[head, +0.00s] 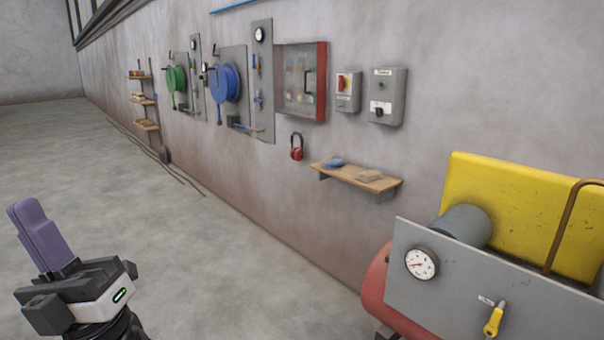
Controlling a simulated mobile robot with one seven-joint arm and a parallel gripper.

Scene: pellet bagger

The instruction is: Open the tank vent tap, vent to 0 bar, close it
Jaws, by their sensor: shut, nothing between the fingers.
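The vent tap with a yellow handle (492,322) is on a grey panel (462,282) at the lower right of the head view. The handle slants down and to the left, and a small white label sits above it. A round white pressure gauge (421,263) is on the same panel; its reading is too small to tell. Part of the red tank (377,272) shows behind the panel. My gripper (27,208), with purple fingers, is at the lower left. Its fingers are shut and empty, pointing up, far from the tap.
A yellow housing (530,210) and a bent brown pipe (567,225) stand behind the panel. A wooden shelf (343,172) sticks out from the wall. Blue (226,82) and green (175,80) hose reels hang further back. The floor between my gripper and the panel is clear.

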